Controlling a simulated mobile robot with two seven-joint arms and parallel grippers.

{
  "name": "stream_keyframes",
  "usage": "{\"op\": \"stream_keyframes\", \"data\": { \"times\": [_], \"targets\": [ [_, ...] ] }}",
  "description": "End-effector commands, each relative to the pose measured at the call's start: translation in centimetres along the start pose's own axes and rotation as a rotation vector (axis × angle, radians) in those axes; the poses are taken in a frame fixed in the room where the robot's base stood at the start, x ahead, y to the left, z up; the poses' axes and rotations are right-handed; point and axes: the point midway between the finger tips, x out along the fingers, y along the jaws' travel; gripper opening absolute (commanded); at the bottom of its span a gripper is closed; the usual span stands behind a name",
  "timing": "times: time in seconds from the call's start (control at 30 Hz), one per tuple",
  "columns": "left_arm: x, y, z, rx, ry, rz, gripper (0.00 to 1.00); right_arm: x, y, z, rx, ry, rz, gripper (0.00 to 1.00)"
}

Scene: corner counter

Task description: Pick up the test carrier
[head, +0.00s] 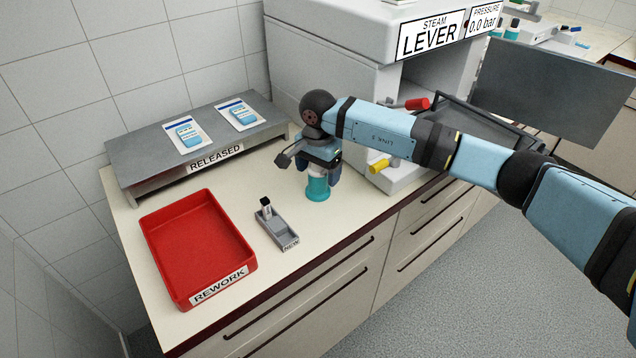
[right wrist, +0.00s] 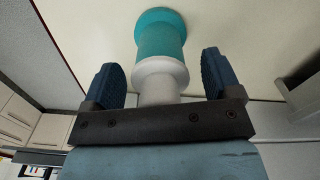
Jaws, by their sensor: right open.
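A teal, spool-shaped piece with a white upper part (head: 317,188) stands upright on the counter under my right gripper; it may be the test carrier, but no label on it shows. My right gripper (head: 319,165) is open above it. In the right wrist view the teal piece (right wrist: 161,38) and its white part lie between the two blue fingers of the gripper (right wrist: 160,78), with a gap on each side. A small grey tray marked NEW (head: 279,230) holds a small black-and-white piece (head: 266,207). My left gripper is not in view.
A red REWORK tray (head: 197,245) is empty at the left. A grey RELEASED stand (head: 135,160) behind it holds two blue-and-white packs (head: 184,134). The steam machine (head: 330,60) with a red-tipped lever (head: 417,104) and a yellow-tipped handle (head: 379,166) stands close to my right arm.

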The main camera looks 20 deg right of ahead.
Motion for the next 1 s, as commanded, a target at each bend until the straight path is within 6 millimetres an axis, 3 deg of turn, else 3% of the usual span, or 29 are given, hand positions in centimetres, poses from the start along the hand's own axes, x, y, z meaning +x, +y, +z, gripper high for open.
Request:
{"op": "stream_keyframes", "data": {
  "times": [0.23,0.47,1.0],
  "targets": [
    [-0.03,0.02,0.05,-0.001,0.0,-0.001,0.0,0.32,-0.04,0.01,-0.001,0.0,-0.001,0.81],
    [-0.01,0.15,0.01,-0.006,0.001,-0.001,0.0,0.31,-0.03,0.0,-0.001,0.0,-0.001,0.29],
    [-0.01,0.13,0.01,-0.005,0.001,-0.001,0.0,0.07,-0.04,-0.03,0.0,0.001,-0.001,0.27]
  ]
}}
